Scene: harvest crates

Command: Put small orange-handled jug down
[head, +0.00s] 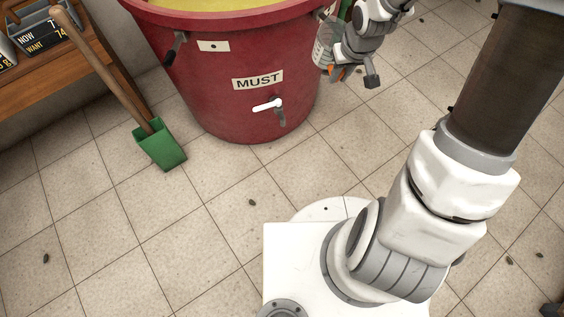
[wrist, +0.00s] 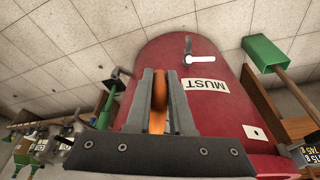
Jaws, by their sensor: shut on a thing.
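The small jug (head: 323,46) has a clear, greyish body and an orange handle. In the head view it is at the top, just right of the red tub and partly behind my gripper (head: 338,70). My gripper is shut on the orange handle (wrist: 160,98), which shows between the two fingers (wrist: 163,100) in the wrist view. The jug's body is not clearly visible in the wrist view. The jug appears to be held up beside the tub's rim; whether it touches the tub I cannot tell.
The red tub (head: 215,80), labelled MUST, holds yellow content and has a tap (head: 270,105) low on its front. A green shovel (head: 160,146) stands left of it. A wooden table (head: 60,55) with number signs is at the far left. The tiled floor between is mostly clear.

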